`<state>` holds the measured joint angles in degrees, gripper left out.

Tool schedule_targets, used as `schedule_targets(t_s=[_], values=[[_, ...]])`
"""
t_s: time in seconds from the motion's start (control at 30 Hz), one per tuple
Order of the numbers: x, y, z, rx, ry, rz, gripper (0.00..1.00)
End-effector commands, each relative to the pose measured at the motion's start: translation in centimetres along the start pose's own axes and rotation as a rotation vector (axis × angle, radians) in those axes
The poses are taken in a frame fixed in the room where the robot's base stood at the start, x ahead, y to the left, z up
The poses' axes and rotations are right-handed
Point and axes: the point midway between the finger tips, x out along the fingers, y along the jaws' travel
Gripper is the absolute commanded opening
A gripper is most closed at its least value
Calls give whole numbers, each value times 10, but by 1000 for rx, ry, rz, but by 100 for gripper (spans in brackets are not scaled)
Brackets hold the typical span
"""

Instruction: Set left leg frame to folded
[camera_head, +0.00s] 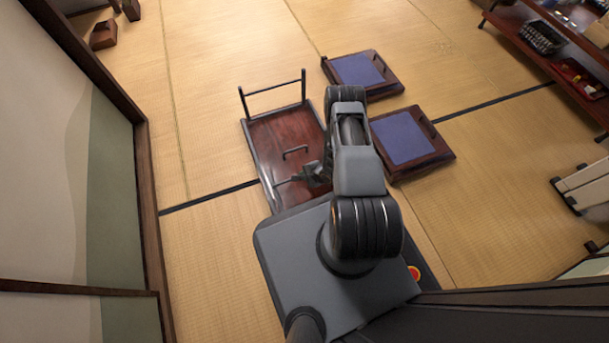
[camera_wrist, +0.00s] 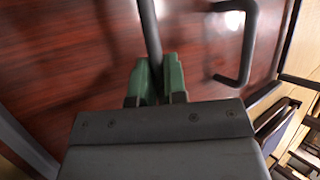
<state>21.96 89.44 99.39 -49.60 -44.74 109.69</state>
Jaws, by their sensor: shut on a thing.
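A low dark red-brown table (camera_head: 285,133) lies with its underside up on the tatami. One leg frame (camera_head: 274,88), two dark posts joined by a bar, stands up at its far end. A U-shaped dark handle (camera_head: 295,150) is on the board and also shows in the wrist view (camera_wrist: 247,45). My gripper (camera_head: 298,178) is low over the near part of the board. In the wrist view its green fingers (camera_wrist: 157,75) are shut on a dark thin bar (camera_wrist: 150,30), likely part of the near leg frame. My arm hides much of that end.
Two floor seats with blue cushions (camera_head: 357,69) (camera_head: 403,137) are right of the table. A shelf with items (camera_head: 545,40) is at the upper right. A wall with a wooden rail (camera_head: 148,200) runs along the left. Tatami between wall and table is clear.

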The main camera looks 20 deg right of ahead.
Motion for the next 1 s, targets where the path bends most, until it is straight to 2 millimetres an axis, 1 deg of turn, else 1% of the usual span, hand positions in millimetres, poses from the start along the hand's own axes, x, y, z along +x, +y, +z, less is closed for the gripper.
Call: schedule_targets(t_s=[0.03, 0.57, 0.6, 0.8, 0.83, 1.0], values=[[1, 4, 0, 2, -1, 8, 0], [3, 7, -2, 6, 3, 12, 0], [3, 7, -2, 6, 3, 13, 15], [3, 6, 0, 2, 0, 10, 34], [3, 5, 0, 1, 0, 10, 36], [4, 4, 0, -1, -1, 8, 36]])
